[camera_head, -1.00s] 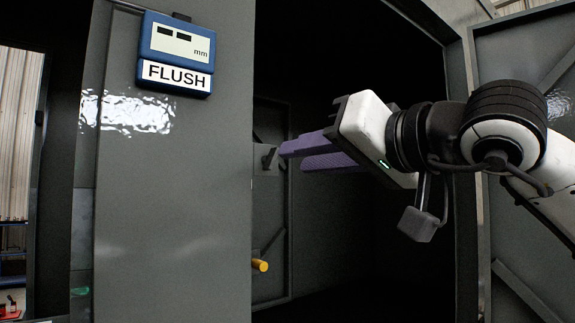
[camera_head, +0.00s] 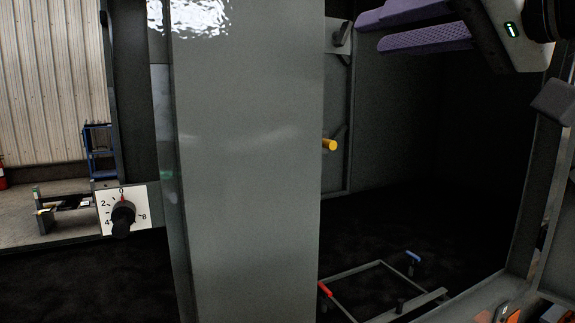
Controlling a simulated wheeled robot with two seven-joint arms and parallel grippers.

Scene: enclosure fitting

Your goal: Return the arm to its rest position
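My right gripper (camera_head: 368,32) is at the top right, in front of the dark open enclosure. Its two purple fingers are apart, one above the other, with nothing visible between them. My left gripper is not in view.
A grey upright panel (camera_head: 250,170) fills the centre. A dial knob (camera_head: 122,215) on a numbered plate is at left. A yellow-tipped handle (camera_head: 329,145) sticks out right of the panel. A low frame with a red grip (camera_head: 325,289) and blue grip (camera_head: 413,257) lies below.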

